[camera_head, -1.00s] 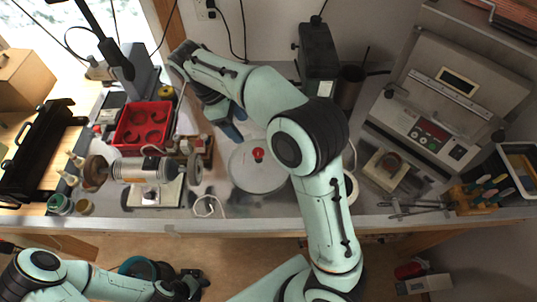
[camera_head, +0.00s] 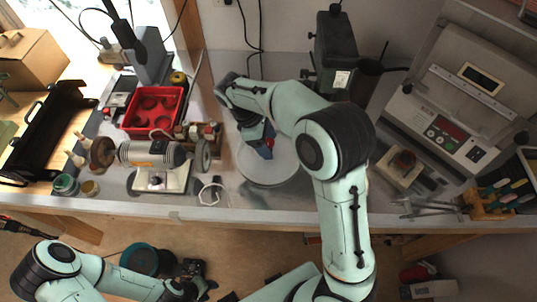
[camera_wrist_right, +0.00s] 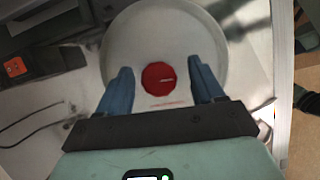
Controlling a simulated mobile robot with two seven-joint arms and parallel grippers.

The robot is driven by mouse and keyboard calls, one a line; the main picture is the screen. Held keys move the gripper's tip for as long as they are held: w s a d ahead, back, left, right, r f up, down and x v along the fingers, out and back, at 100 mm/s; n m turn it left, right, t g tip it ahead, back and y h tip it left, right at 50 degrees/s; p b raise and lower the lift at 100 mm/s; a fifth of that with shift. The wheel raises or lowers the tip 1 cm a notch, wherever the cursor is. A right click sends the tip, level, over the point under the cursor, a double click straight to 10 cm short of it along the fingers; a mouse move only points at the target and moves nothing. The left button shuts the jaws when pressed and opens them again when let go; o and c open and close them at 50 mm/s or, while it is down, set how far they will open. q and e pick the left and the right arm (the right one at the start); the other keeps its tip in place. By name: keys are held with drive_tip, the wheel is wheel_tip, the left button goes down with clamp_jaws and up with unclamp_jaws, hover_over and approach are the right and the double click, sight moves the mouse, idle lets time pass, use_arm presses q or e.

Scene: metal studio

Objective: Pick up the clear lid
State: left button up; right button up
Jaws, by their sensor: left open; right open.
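The clear lid (camera_head: 284,172) is a round, pale disc lying on the metal bench in the head view. Its red knob shows in the wrist view (camera_wrist_right: 158,79), at the middle of the lid (camera_wrist_right: 128,38). My right gripper (camera_head: 264,143) is over the lid with its fingers pointing down. In the wrist view my right gripper (camera_wrist_right: 160,80) is open, its blue fingers on either side of the knob with gaps between. Whether the fingertips are down at knob height is hard to tell. My left gripper (camera_head: 193,277) is low at the bottom left, away from the bench.
A bench grinder (camera_head: 150,153) and a red tray (camera_head: 153,107) stand left of the lid. A grey press-like machine (camera_head: 336,55) is behind it, and a control box (camera_head: 450,125) at right.

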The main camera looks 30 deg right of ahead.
drive_tip(key=shift+s+d+f, duration=0.15)
drive_tip(key=shift+f, duration=0.25)
drive_tip(key=shift+c, duration=0.3)
clamp_jaws()
drive_tip(key=shift+r, duration=0.15)
